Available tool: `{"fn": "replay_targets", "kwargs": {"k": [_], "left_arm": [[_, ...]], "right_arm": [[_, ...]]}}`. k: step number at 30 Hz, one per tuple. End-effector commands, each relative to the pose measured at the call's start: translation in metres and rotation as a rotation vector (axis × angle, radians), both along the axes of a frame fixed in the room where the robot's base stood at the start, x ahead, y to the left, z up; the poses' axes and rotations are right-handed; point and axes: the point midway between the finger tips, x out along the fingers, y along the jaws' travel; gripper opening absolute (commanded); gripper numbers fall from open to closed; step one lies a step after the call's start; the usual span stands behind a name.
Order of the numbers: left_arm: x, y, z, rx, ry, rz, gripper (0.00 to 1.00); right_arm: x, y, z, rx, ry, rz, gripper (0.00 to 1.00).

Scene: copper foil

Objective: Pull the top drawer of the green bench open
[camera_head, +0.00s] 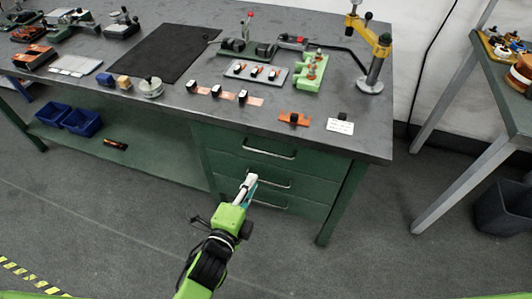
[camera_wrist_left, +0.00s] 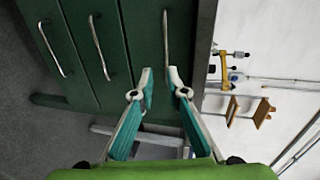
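The green bench (camera_head: 334,199) has a stack of three drawers at its right end, and all look shut. The top drawer's bar handle (camera_head: 268,152) is fully visible in the head view; in the left wrist view the handle (camera_wrist_left: 165,40) is upright, nearest the benchtop edge. My left gripper (camera_head: 250,178) is in front of the drawers, overlapping the middle handle in the head view. In the left wrist view my left gripper (camera_wrist_left: 161,78) is open and empty, with the top handle ahead, in line with the gap between its fingertips. I see no contact. My right gripper is out of view.
The middle handle (camera_wrist_left: 98,48) and bottom handle (camera_wrist_left: 52,50) lie to the left in the wrist view. The benchtop (camera_head: 330,107) overhangs the drawers and carries parts and tools. A side table (camera_head: 455,110) stands at right. Floor in front is clear.

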Motion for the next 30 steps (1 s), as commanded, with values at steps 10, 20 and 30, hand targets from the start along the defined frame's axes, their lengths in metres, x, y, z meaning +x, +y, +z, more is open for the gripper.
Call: {"fn": "replay_targets", "kwargs": {"k": [10,20,30], "left_arm": [[0.046,-0.015,0.001,0.013,-0.026,-0.004,0.14],[0.107,-0.035,-0.013,0.011,-0.024,-0.004,0.14],[0.129,-0.042,-0.019,0.013,-0.021,-0.004,0.14]], "right_arm": [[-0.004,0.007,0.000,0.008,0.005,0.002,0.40],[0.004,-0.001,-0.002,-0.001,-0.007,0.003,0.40],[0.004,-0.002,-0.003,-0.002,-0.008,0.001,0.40]]}}
